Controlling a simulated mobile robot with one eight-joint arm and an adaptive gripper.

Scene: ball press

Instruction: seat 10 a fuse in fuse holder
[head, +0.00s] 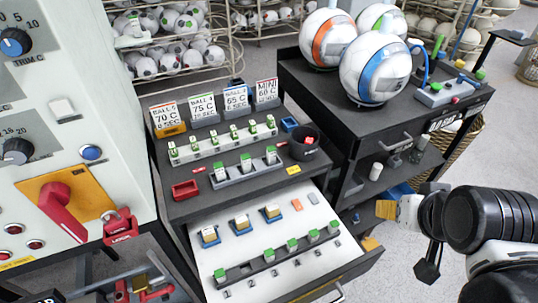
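I cannot tell which piece is the 10 A fuse or which block is the fuse holder. My gripper (413,238) is at the right, beyond the drawer's right side and apart from these pieces. Its fingers are seen edge-on, so its opening is unclear.
The drawer (222,262) is pulled out and also holds blue-based pieces (241,224). A black cup (304,144) and red tray (185,190) stand on the cabinet top. A control panel (60,130) is left; a dark cart (330,100) with large balls is behind.

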